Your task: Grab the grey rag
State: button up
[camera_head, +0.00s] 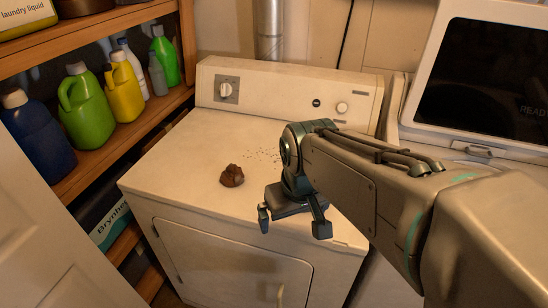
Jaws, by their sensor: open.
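A small crumpled brown lump (232,176), which may be the rag though it looks brown rather than grey, lies on the white top of the dryer (180,150). No clearly grey cloth shows. My gripper (293,226) is open and empty, with its two fingers apart and pointing down. It is over the front edge of the dryer, to the right of the lump and nearer to me, and does not touch it. My arm reaches in from the right and hides part of the dryer's right side.
Dark specks (262,155) lie on the dryer top behind the lump. The control panel (285,92) stands along the back. Wooden shelves (100,145) with several bottles are at the left. A white machine with a dark screen (497,65) is at the right. The dryer top's left part is clear.

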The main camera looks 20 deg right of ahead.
jog(key=w+d+r+n+g+p, duration=0.1)
jog(key=w+d+r+n, duration=0.25)
jog(key=w, duration=0.35)
jog(key=w+d+r+n+g+p, duration=0.2)
jog(key=w+d+n, duration=0.1)
jog(key=w+d, duration=0.3)
jog(key=f, duration=0.2)
jog(key=w+f, duration=0.1)
jog(key=f, duration=0.5)
jog(key=shift+w+a+f, duration=0.15)
jog(key=shift+a, duration=0.2)
jog(key=shift+w+d+f+p, duration=0.1)
jog(key=shift+w+f+p, duration=0.1)
jog(key=shift+f, duration=1.05)
jog(key=shift+w+f+p, duration=0.1)
jog(key=shift+f+p, duration=0.1)
jog(key=shift+f, duration=1.05)
jog(key=shift+c, duration=0.3)
jog(key=c, duration=0.8)
